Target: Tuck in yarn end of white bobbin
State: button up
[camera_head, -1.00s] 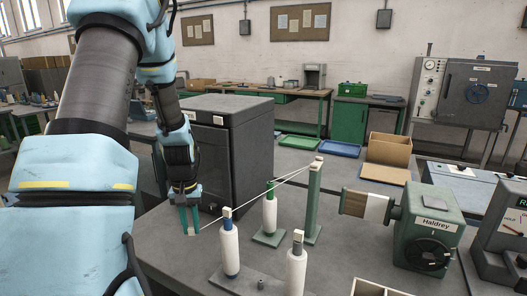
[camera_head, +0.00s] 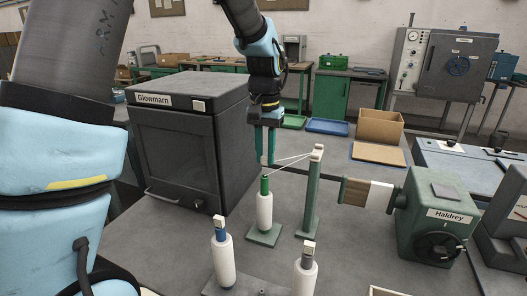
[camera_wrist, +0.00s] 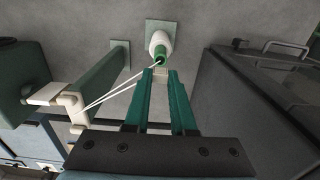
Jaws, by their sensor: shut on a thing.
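A white bobbin (camera_head: 264,212) with a green top stands upright on a green base plate (camera_head: 264,237); it also shows in the wrist view (camera_wrist: 160,42). My gripper (camera_head: 265,158) is just above the green top, fingers pointing down, shut on a small pale yarn end (camera_head: 264,160). In the wrist view the fingertips (camera_wrist: 160,74) are close beside the green top; I cannot tell if they touch it. Two white yarn strands (camera_head: 291,160) run from the pale head of a green post (camera_head: 311,195) toward the bobbin top and my fingertips.
Two more white bobbins, one blue-topped (camera_head: 222,258) and one grey-topped (camera_head: 305,272), stand in front. A dark Glowmarn cabinet (camera_head: 184,145) is close on the left. The green Haldrey machine (camera_head: 436,222) is at right. The tabletop left of the bobbins is clear.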

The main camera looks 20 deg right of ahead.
notch_tip(320, 180, down, 2)
jog(key=shift+f+b, duration=0.2)
jog(key=shift+b, duration=0.45)
jog(key=shift+f, duration=0.45)
dwell(1.0)
jog(key=o, duration=1.4)
jog(key=shift+r, duration=0.1)
jog(key=shift+r+p, duration=2.95)
jog(key=shift+r, duration=0.5)
